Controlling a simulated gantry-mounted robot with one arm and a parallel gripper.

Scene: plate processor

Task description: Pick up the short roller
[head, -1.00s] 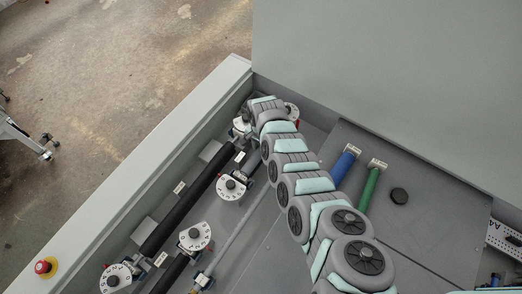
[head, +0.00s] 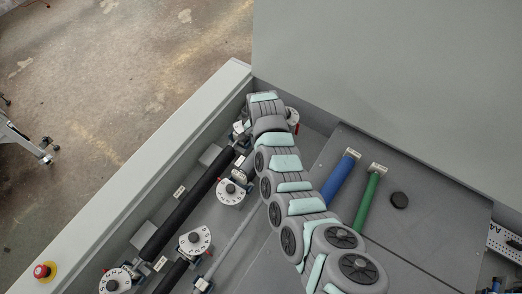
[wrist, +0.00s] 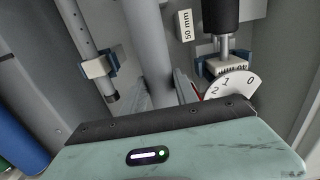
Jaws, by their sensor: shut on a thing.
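The gripper's dark edge and pale green housing hide the roller's near end. Whether the roller is clear of its supports cannot be told.
A white dial (wrist: 232,84) and a black roller (wrist: 220,14) are close on the right. A thin rod (wrist: 82,30) in a blue clamp is on the left.

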